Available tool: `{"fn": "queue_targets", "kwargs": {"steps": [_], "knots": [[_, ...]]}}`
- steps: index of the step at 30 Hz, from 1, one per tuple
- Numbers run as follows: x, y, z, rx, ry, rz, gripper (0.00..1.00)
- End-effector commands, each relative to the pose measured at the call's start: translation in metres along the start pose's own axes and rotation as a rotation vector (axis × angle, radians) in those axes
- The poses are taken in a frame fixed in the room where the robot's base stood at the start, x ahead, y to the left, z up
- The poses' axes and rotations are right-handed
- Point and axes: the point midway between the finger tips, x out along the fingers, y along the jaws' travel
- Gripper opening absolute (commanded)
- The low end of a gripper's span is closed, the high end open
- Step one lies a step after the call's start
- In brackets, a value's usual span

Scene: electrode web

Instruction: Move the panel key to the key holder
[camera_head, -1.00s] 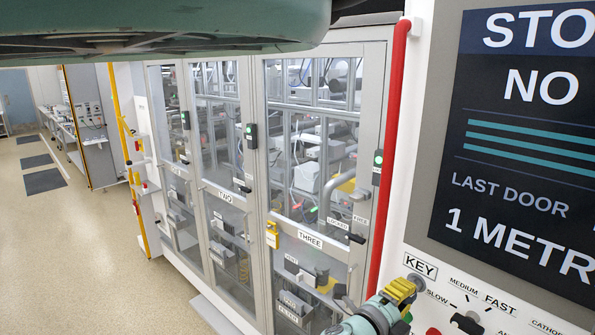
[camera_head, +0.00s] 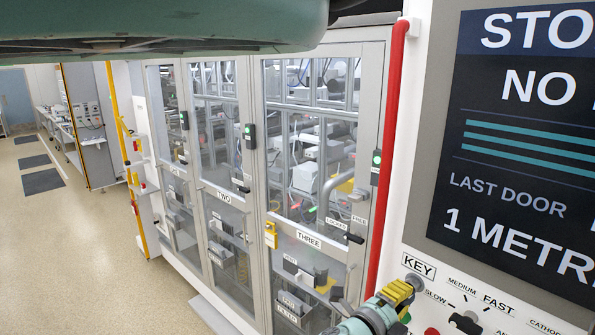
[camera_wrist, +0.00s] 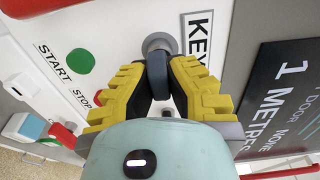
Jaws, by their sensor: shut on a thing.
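The panel key (camera_wrist: 156,75) is a dark grey piece between my fingertips in the wrist view. It lies right at a round metal lock (camera_wrist: 159,44) beside the KEY label; I cannot tell whether it is still seated in it. My gripper (camera_wrist: 157,85) has yellow ribbed fingers with dark pads, shut on the key. In the head view, my gripper (camera_head: 399,293) is at the panel just below the KEY label, and hides the key. I cannot pick out the key holder with certainty in either view.
The control panel carries a speed knob (camera_head: 466,322), a green START button (camera_wrist: 80,61) and a large dark screen (camera_head: 520,150). A red vertical pipe (camera_head: 388,160) runs left of the panel. Glass cabinet doors, including THREE (camera_head: 309,238), stand beyond. The floor (camera_head: 70,255) at left is open.

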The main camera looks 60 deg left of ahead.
Motion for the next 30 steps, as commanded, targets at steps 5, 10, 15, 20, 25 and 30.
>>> {"fn": "queue_targets", "kwargs": {"steps": [5,10,15,20,25,30], "knots": [[-0.004,0.0,0.002,0.0,-0.005,0.0,0.0],[-0.006,0.0,0.002,0.0,-0.006,0.0,0.0],[-0.009,0.0,0.002,0.0,-0.007,0.0,0.0],[-0.015,0.0,0.002,0.0,-0.008,0.002,0.0],[-0.023,0.0,0.002,0.0,-0.009,0.001,0.0],[-0.031,-0.001,0.002,0.001,-0.008,0.0,0.0]]}}
